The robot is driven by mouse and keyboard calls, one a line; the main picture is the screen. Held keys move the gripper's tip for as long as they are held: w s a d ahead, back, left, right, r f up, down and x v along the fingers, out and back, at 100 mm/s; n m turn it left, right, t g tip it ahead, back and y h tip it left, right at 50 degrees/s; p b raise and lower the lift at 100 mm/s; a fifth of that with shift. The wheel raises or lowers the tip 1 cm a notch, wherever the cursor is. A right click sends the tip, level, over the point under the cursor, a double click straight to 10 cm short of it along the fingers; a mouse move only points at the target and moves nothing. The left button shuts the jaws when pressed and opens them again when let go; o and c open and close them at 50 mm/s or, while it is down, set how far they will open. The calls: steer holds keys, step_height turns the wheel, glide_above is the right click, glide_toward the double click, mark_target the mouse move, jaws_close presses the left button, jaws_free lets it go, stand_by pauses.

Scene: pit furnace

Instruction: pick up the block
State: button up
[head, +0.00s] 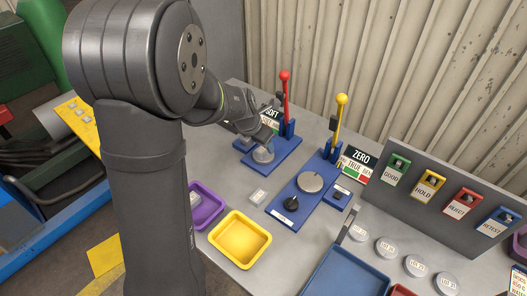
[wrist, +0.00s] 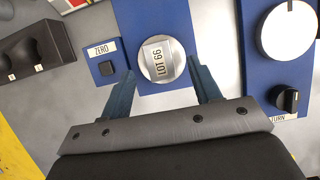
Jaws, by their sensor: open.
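A round silver metal piece (wrist: 176,62) with a pale strip marked LOT 66 sits on a blue base (wrist: 150,14) in the wrist view. I cannot tell whether the strip's body is a separate block on a disc. In the head view the round piece (head: 263,155) is on the blue base with the red lever, partly close under my arm. My gripper (wrist: 162,70) is open, with its blue fingers to either side of the round piece in the wrist view and nothing held. In the head view my gripper is small and its fingers are hard to make out.
A second blue base holds a dial (head: 311,182), a black knob (head: 291,204) and a yellow lever (head: 340,110). A yellow tray (head: 240,262) and a purple tray (head: 207,215) stand at front left. Round lot discs (head: 386,247) and a sorting panel (head: 410,155) are at right.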

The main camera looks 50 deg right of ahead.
mark_target(262, 150)
steer(key=shift+x, duration=1.5)
jaws_close()
steer(key=shift+r, duration=0.1)
